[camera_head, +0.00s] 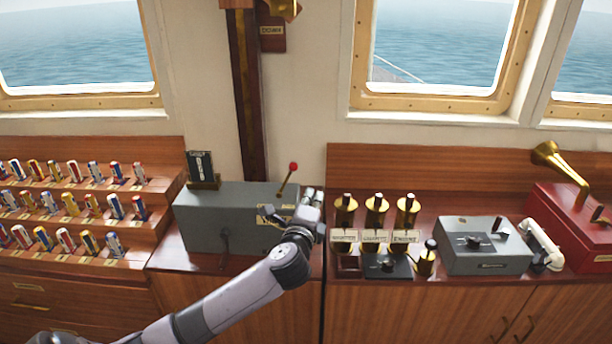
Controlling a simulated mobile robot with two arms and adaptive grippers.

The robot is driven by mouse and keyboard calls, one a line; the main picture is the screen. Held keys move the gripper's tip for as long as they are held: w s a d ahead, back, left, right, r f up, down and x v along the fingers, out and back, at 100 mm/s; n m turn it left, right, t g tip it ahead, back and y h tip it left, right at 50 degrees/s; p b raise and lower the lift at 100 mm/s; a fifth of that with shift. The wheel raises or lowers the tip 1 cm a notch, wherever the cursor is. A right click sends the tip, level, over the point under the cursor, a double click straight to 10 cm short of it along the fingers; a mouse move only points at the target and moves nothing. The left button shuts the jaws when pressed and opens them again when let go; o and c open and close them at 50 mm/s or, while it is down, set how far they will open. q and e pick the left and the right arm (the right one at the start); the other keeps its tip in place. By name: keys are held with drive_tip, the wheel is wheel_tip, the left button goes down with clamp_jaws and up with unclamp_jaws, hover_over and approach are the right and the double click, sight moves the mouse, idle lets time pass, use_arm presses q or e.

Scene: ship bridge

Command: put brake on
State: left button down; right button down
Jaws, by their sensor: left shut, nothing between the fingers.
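A grey metal box (222,212) stands on the wooden console left of centre. A lever with a red ball knob (293,167) rises from its top right and leans right. Small brass plates sit on the right of the front, partly covered by my gripper. I cannot tell which lever is the brake. My right gripper is out of view.
Brass-topped fittings (376,205) with labels stand right of my wrist. Stepped racks of coloured flags (70,204) fill the left.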

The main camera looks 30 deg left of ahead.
sight(286, 180)
use_arm(q)
drive_tip(key=shift+w, duration=0.15)
drive_tip(key=w+a+p, duration=0.4)
drive_tip(key=w+a, duration=0.2)
drive_tip(key=shift+w+a+r, duration=0.25)
drive_tip(key=shift+a, duration=0.1)
idle(0.3)
